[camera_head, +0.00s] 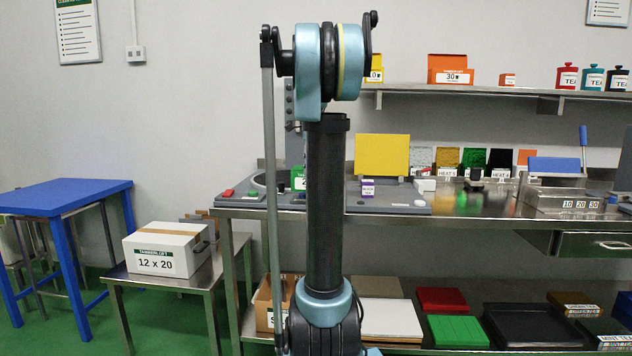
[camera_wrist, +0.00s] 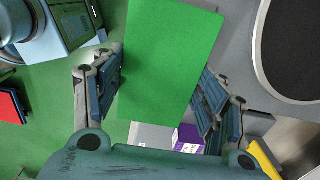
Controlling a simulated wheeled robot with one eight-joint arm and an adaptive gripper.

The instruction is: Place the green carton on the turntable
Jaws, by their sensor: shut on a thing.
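The green carton (camera_wrist: 172,60) is held between the two fingers of my gripper (camera_wrist: 160,88) in the wrist view, its broad green face toward the camera. In the head view a small part of the carton (camera_head: 298,180) shows beside my arm, which hides the rest and most of the gripper. The turntable (camera_wrist: 298,50), a dark disc with a pale rim, lies at the upper right of the wrist view, to the right of the carton and apart from it in the picture. In the head view my arm mostly hides it.
A purple-and-white box (camera_head: 367,188) stands on the bench right of my arm; it also shows below the carton in the wrist view (camera_wrist: 187,138). A yellow panel (camera_head: 382,155) stands behind it. A white carton (camera_head: 167,250) sits on a low table at left.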

